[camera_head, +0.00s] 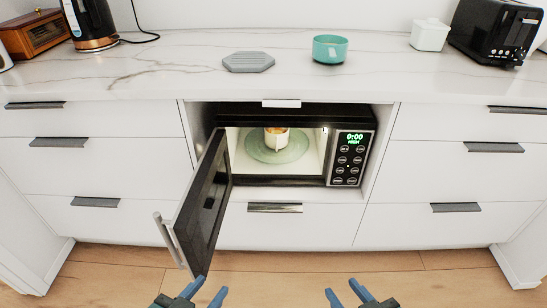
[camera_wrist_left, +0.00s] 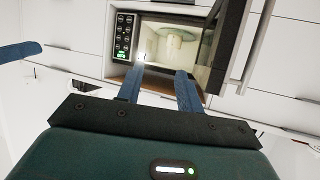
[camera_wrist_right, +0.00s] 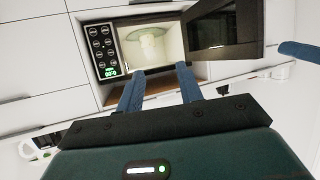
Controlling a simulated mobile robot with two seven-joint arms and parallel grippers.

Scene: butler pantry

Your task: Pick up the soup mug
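A cream mug with orange-brown contents (camera_head: 276,138), which appears to be the soup mug, stands on the round glass turntable (camera_head: 262,157) inside the lit microwave (camera_head: 351,140). Its upper part is partly hidden by the top of the opening. The microwave door (camera_head: 205,200) is swung open to the left. My left gripper (camera_head: 207,290) and my right gripper (camera_head: 346,292) are both open and empty, low in front of the cabinet and well apart from the mug. The wrist views show empty gaps between the fingers of the left (camera_wrist_left: 158,84) and right (camera_wrist_right: 159,82) grippers.
The open door with its bar handle (camera_head: 168,240) juts out on the left side of the opening. On the counter (camera_head: 200,65) stand a teal bowl-like cup (camera_head: 330,50), a grey trivet (camera_head: 248,62), a white canister (camera_head: 429,35), a black toaster (camera_head: 492,32) and a kettle (camera_head: 90,22).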

